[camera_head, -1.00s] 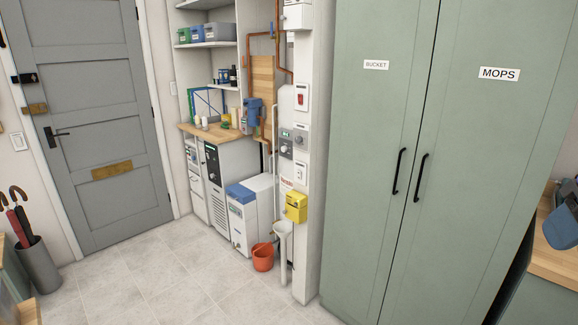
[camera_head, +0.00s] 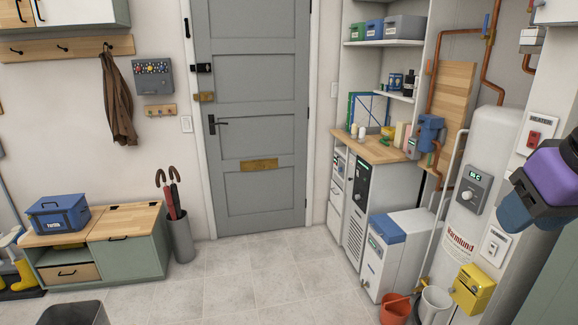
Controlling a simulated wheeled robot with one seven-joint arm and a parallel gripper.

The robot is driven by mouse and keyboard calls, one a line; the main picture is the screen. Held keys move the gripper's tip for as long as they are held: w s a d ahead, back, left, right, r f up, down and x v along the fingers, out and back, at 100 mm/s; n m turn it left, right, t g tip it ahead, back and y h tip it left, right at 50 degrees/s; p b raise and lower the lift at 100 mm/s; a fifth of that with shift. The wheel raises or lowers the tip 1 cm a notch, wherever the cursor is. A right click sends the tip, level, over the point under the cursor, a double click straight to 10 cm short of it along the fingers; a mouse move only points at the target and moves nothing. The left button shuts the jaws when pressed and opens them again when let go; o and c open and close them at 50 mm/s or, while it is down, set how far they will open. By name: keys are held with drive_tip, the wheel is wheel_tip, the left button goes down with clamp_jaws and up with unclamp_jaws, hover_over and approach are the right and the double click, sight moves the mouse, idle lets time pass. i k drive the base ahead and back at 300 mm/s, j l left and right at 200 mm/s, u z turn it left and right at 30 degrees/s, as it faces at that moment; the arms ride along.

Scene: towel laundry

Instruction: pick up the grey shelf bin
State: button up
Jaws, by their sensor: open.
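The grey shelf bin (camera_head: 404,28) stands upright on the upper shelf (camera_head: 384,43) of the white shelving, right of the door. It is at the right end of a row of three bins, beside a blue bin (camera_head: 374,29). A green bin (camera_head: 357,31) is at the left end. A purple and dark blue part at the right edge looks like part of my arm. No fingers of my gripper can be made out, and nothing touches the grey bin.
Below the shelf is a wooden counter (camera_head: 381,148) with small items. A white appliance (camera_head: 399,247), an orange bucket (camera_head: 395,309), a white boiler (camera_head: 485,180) and copper pipes crowd the right side. The tiled floor (camera_head: 260,280) before the door (camera_head: 252,110) is open.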

sight(400, 26)
drive_tip(key=i+j+u, duration=0.1)
drive_tip(key=i, duration=0.8)
drive_tip(key=i+j, duration=0.1)
drive_tip(key=i, duration=0.8)
drive_tip(key=i+j+z, duration=0.15)
drive_tip(key=i+z, duration=0.25)
drive_tip(key=i, duration=0.15)
drive_tip(key=i+j+z, duration=0.35)
drive_tip(key=i, duration=0.15)
drive_tip(key=i+j+z, duration=0.4)
drive_tip(key=i+j, duration=0.2)
drive_tip(key=i+j+u, duration=0.2)
drive_tip(key=k+j, duration=0.05)
drive_tip(key=j, duration=0.05)
